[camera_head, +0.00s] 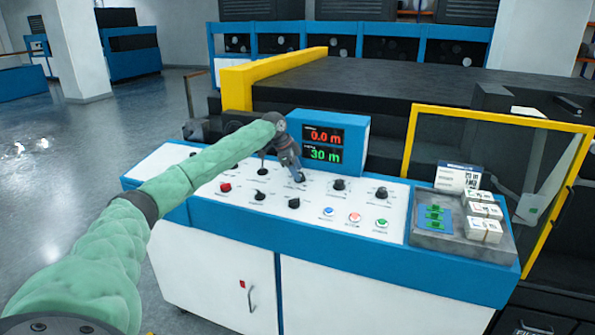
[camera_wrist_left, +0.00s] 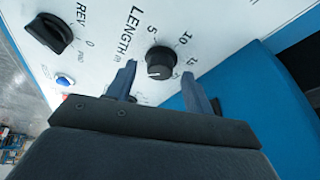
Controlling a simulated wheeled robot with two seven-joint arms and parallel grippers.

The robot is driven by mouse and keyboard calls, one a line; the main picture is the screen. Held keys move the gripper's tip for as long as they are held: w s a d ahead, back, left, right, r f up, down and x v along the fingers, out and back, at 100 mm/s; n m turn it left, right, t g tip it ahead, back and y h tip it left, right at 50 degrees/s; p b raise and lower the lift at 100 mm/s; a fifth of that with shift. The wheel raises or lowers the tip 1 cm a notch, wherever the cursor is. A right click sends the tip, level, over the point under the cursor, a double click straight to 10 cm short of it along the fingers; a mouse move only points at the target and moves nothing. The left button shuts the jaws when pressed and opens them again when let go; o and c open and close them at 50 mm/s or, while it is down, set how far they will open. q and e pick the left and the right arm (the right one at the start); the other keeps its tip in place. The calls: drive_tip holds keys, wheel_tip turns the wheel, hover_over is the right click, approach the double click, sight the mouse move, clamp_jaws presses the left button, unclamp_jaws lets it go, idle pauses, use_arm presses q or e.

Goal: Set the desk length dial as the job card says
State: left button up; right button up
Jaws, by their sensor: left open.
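The length dial (camera_wrist_left: 159,62) is a black round knob on the white desk panel, with "LENGTH m" and numbers such as 5 and 10 printed around it. My left gripper (camera_wrist_left: 158,70) is open, its two fingertips on either side of the dial; whether they touch it I cannot tell. In the head view my left gripper (camera_head: 298,177) points down at the panel, partly covering the dial there. The display (camera_head: 324,141) reads 0.0 m in red and 30 m in green. The job card (camera_head: 457,177) stands at the desk's right; its text is too small to read.
A black REV knob (camera_wrist_left: 50,33) and a blue button (camera_wrist_left: 65,80) are near the dial. Other knobs and buttons (camera_head: 354,217) fill the panel. A grey tray (camera_head: 440,240) holds white boxes and green pieces. A yellow frame (camera_head: 408,140) rises behind the desk's right end.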

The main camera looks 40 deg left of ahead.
use_arm(q)
drive_tip(key=shift+w+d+f, duration=0.1)
drive_tip(key=shift+w+f, duration=0.1)
drive_tip(key=shift+f, duration=0.5)
drive_tip(key=c, duration=1)
use_arm(e)
drive_tip(key=shift+w+f, duration=0.3)
drive_tip(key=shift+f, duration=0.35)
use_arm(q)
drive_tip(key=shift+r, duration=0.1)
use_arm(e)
drive_tip(key=shift+a+f, duration=0.1)
